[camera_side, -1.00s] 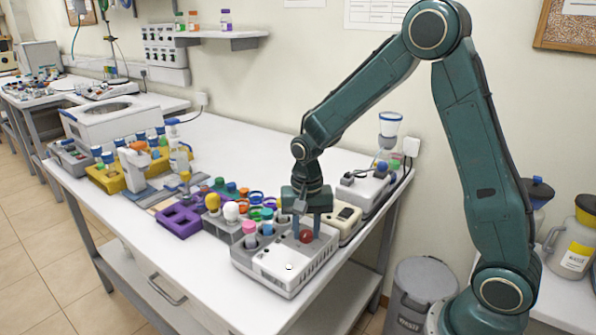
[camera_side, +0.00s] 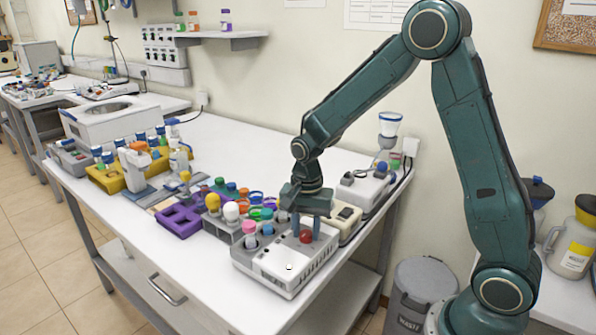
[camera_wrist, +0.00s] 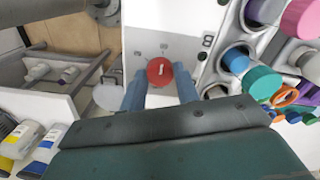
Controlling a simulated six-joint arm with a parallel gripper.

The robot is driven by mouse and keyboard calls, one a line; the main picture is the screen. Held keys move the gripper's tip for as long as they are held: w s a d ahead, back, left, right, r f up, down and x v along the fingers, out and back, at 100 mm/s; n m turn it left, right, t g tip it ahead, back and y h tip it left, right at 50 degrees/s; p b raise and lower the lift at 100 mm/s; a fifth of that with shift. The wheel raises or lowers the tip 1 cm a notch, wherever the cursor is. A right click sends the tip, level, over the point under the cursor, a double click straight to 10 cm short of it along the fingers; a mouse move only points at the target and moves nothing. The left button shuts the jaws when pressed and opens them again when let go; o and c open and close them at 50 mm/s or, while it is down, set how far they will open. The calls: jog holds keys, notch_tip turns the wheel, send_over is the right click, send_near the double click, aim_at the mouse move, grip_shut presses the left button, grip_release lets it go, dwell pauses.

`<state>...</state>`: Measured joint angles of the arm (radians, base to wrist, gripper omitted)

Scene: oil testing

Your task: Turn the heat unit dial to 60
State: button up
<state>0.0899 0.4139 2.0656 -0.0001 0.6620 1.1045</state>
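The heat unit (camera_side: 285,262) is a pale box at the front right of the bench. Its red round dial (camera_side: 306,237) is on top, and it also shows in the wrist view (camera_wrist: 159,71) with a short white mark. My gripper (camera_side: 306,230) points down over the unit, with one blue finger on each side of the dial. In the wrist view the fingertips (camera_wrist: 160,82) sit close against the dial's two sides, so it appears gripped. Small grey labels (camera_wrist: 164,47) lie around the dial, too small to read.
Tubes with pink, green and blue caps (camera_wrist: 262,82) stand in holders right beside the dial in the wrist view. A beige device (camera_side: 345,220) stands close behind the heat unit. A purple rack (camera_side: 178,221) is further left.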

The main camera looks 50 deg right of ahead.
aim_at(309, 235)
jog(key=o, duration=0.4)
jog(key=shift+r, duration=0.1)
notch_tip(309, 235, up, 14)
dwell(0.6)
dwell(0.4)
jog(key=s+a+r+n+t, duration=0.1)
jog(key=s+r+n+t, duration=0.1)
jog(key=s+n, duration=0.4)
jog(key=s+a+r+n+t, duration=0.2)
jog(key=s+n, duration=0.5)
jog(key=s, duration=0.8)
jog(key=shift+a+r+n+t, duration=0.25)
jog(key=shift+r+n+t, duration=0.1)
jog(key=shift+t, duration=0.45)
